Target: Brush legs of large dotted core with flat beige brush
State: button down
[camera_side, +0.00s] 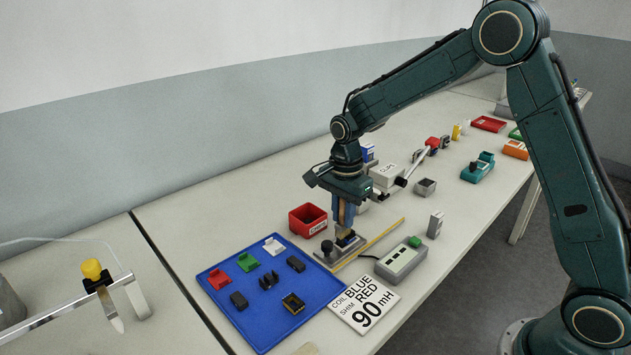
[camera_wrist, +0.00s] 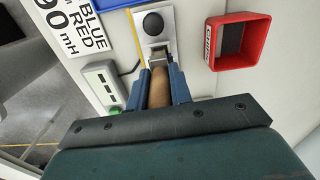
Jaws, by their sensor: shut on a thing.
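My gripper (camera_side: 345,225) points down over a grey fixture (camera_side: 325,258) with a black knob. Its blue fingers are shut on the brown handle of the flat beige brush (camera_side: 341,213). The wrist view shows the handle (camera_wrist: 159,88) between the fingers, with its far end at the fixture (camera_wrist: 153,45). The brush's bristles are mostly hidden, and I cannot tell whether they touch anything. A small dark part (camera_side: 349,241) sits in the fixture under the brush; dots on it are too small to make out, so I cannot confirm it is the large dotted core.
A blue tray (camera_side: 222,293) at front left holds several red, green, white and dark parts. A red bin (camera_side: 307,220) stands behind the fixture. A yellow stick (camera_side: 372,242), grey meter (camera_side: 401,262) and printed card (camera_side: 363,303) lie close by. More boxes stand farther right.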

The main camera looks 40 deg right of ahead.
jog(key=shift+d, duration=0.6)
jog(key=shift+d, duration=0.35)
jog(key=shift+d, duration=0.2)
notch_tip(320, 180, up, 9)
dwell(1.3)
dwell(0.4)
